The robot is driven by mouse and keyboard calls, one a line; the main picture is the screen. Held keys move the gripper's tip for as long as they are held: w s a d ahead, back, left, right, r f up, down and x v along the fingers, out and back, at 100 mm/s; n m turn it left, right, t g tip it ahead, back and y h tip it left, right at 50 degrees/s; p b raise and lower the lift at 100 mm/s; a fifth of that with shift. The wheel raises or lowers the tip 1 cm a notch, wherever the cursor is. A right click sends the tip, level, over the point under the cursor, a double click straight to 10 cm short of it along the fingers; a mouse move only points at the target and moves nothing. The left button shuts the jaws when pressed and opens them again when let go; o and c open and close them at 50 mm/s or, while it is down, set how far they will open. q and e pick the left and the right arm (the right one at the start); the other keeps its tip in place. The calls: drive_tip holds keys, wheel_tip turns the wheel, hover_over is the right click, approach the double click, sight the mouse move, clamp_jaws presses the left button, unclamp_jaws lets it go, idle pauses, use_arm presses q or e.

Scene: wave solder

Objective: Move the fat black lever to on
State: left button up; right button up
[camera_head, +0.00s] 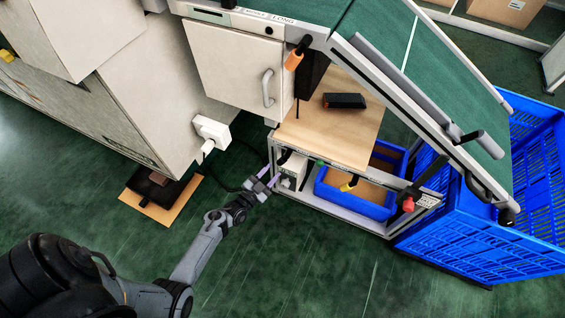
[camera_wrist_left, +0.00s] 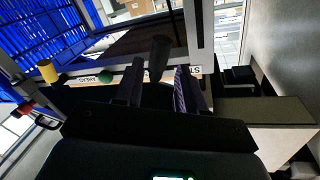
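The fat black lever (camera_wrist_left: 159,57) stands out beyond and between my left gripper's fingers in the left wrist view. In the head view a small black handle (camera_head: 285,157), seemingly the same lever, shows at the left front of the bench, above a small light box (camera_head: 291,172). My left gripper (camera_head: 268,178) is open just in front of that box. In the left wrist view its two fingers (camera_wrist_left: 157,90) are apart, one on each side of the lever's line. I cannot tell whether they touch it. My right gripper is not in view.
A green knob (camera_head: 320,162) sits right of the box. Blue bins (camera_head: 350,198) stand under the wooden bench top (camera_head: 330,135). A red-tipped handle (camera_head: 408,204) sticks out at the frame's right. A black cable (camera_head: 236,187) hangs left of my gripper. The floor in front is clear.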

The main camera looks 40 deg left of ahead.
sight(280, 164)
use_arm(q)
drive_tip(key=w+b, duration=0.3)
drive_tip(key=w, duration=0.4)
drive_tip(key=shift+w+a, duration=0.15)
drive_tip(key=shift+w, duration=0.05)
drive_tip(key=c, duration=0.7)
